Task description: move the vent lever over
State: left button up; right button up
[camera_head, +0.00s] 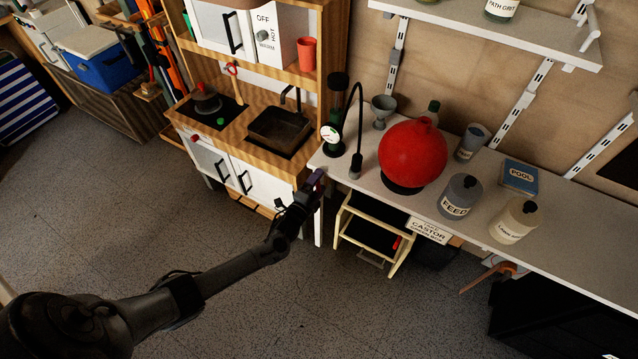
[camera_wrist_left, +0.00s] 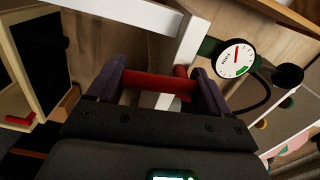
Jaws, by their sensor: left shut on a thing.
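My left gripper (camera_head: 316,184) reaches in from the left to the front left corner of the workbench. In the left wrist view, its two dark purple fingers (camera_wrist_left: 161,84) are shut on a red bar, the vent lever (camera_wrist_left: 158,80), which spans the space between them. The lever's far end lies close to the base of the green pump with a round gauge (camera_wrist_left: 235,57). In the head view the pump's gauge (camera_head: 331,133) stands just behind the gripper, and the lever is mostly hidden by the fingers. My right gripper is in neither view.
A red balloon-like ball (camera_head: 412,152) sits on the workbench (camera_head: 560,224), with a black hose (camera_head: 358,120) between it and the pump. Several bottles stand to the right. A toy kitchen (camera_head: 200,110) is left of the gripper. A wooden step stool (camera_head: 372,232) stands below the bench.

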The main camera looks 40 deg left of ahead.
pick_arm(q)
jog(key=shift+a+m, duration=0.15)
jog(key=shift+m, duration=0.45)
jog(key=o, duration=1)
jog(key=shift+c, duration=0.2)
jog(key=shift+s, duration=0.15)
jog(key=shift+s+p, duration=0.25)
jog(key=shift+p, duration=0.05)
jog(key=s+d+p, duration=0.2)
jog(key=s+p, duration=0.1)
jog(key=s, duration=0.7)
